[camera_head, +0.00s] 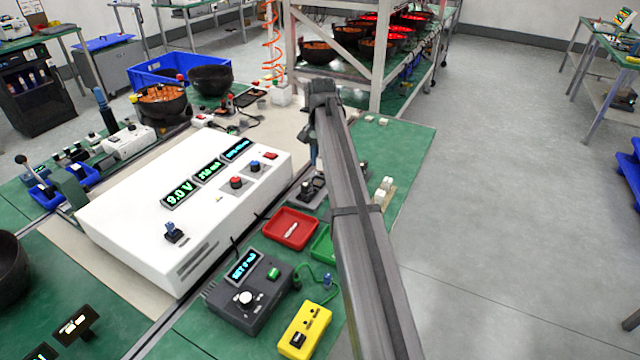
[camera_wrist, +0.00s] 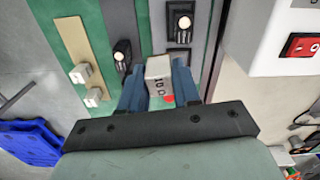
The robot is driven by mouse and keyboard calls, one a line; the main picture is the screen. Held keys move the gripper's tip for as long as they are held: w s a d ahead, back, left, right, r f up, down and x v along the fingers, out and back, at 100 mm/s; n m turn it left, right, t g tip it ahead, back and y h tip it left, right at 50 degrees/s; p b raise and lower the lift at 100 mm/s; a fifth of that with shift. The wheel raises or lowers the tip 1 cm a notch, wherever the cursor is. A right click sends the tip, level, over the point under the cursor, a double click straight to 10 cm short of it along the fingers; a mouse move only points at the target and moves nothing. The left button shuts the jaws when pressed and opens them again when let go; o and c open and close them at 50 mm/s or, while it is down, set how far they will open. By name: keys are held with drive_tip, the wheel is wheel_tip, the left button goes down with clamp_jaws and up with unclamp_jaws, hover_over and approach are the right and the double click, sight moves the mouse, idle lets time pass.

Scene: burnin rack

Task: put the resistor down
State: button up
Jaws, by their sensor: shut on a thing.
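In the wrist view my gripper (camera_wrist: 158,84) has its two blue fingers closed on the sides of a pale grey block, the resistor (camera_wrist: 158,67). The block has dark marks like digits and a red dot. Below it are a green bench top and dark grey strips bearing small black fixtures with round pale tops (camera_wrist: 183,24) (camera_wrist: 122,52). I cannot tell whether the block touches the surface below. In the head view my arm runs across the bench and hides most of the gripper and the resistor.
A white power supply (camera_head: 190,210) with lit displays stands left of my arm. A red tray (camera_head: 283,240) holds a small pale piece, beside a partly hidden green tray (camera_head: 322,245). A dark meter box (camera_head: 250,295) and a yellow box (camera_head: 305,331) are nearer. Small pale blocks (camera_head: 384,190) lie right.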

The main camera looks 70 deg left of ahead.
drive_tip(key=a, duration=0.6)
drive_tip(key=shift+m, duration=0.8)
drive_tip(key=shift+w+d+f, duration=0.15)
drive_tip(key=shift+f, duration=2.15)
drive_tip(key=shift+w+d+f, duration=0.1)
drive_tip(key=shift+d+f, duration=0.05)
drive_tip(key=shift+f, duration=2.15)
drive_tip(key=shift+f, duration=0.1)
drive_tip(key=o, duration=1)
drive_tip(key=shift+o, duration=0.2)
wheel_tip(320, 180, up, 12)
